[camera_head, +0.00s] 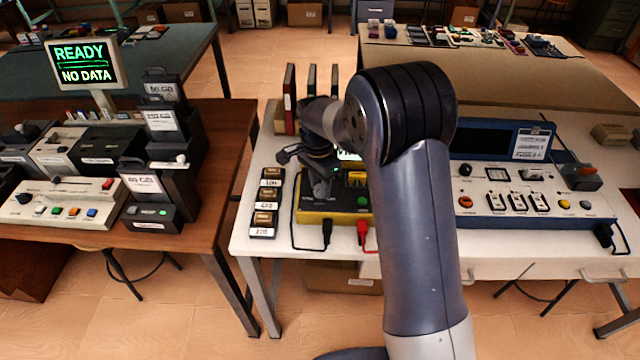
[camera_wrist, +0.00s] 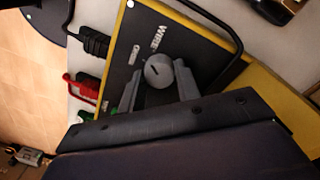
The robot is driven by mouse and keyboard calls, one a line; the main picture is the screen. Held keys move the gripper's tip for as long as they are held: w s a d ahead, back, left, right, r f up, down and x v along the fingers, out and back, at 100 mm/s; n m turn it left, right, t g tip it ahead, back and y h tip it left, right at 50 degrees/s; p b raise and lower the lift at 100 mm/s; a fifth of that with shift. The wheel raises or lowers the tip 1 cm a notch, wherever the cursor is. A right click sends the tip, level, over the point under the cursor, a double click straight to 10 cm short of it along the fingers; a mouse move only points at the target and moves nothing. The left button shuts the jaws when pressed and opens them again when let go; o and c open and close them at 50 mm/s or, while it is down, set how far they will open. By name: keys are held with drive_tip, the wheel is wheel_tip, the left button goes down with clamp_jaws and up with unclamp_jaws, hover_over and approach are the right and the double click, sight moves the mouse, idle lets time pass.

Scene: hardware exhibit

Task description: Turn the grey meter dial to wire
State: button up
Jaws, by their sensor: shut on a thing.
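The yellow-edged meter with a dark face (camera_head: 312,217) lies on the white table; its face (camera_wrist: 190,52) fills the middle of the wrist view. The round grey dial (camera_wrist: 158,70) sits on that face, with a short dark mark on top. The label "WIRE" (camera_wrist: 157,38) is printed above it, and a smaller label is at its upper left. My gripper (camera_wrist: 160,86) is shut on the dial, one grey finger on each side. In the head view my gripper (camera_head: 322,188) is over the meter, and the dial cannot be made out there.
A black plug (camera_head: 327,232) and a red plug (camera_head: 363,232) hang at the meter's front. Several small labelled boxes (camera_head: 264,200) stand to its left. A blue-framed panel (camera_head: 500,222) is to the right, behind my arm. A brown table (camera_head: 225,130) with devices stands left.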

sight(319, 186)
drive_tip(key=shift+m, duration=0.8)
drive_tip(key=o, duration=1)
drive_tip(key=shift+c, duration=0.2)
drive_tip(key=shift+r, duration=0.1)
wheel_tip(319, 186, up, 11)
drive_tip(key=shift+w+a, duration=0.15)
drive_tip(key=shift+w, duration=0.1)
drive_tip(key=shift+f, duration=0.2)
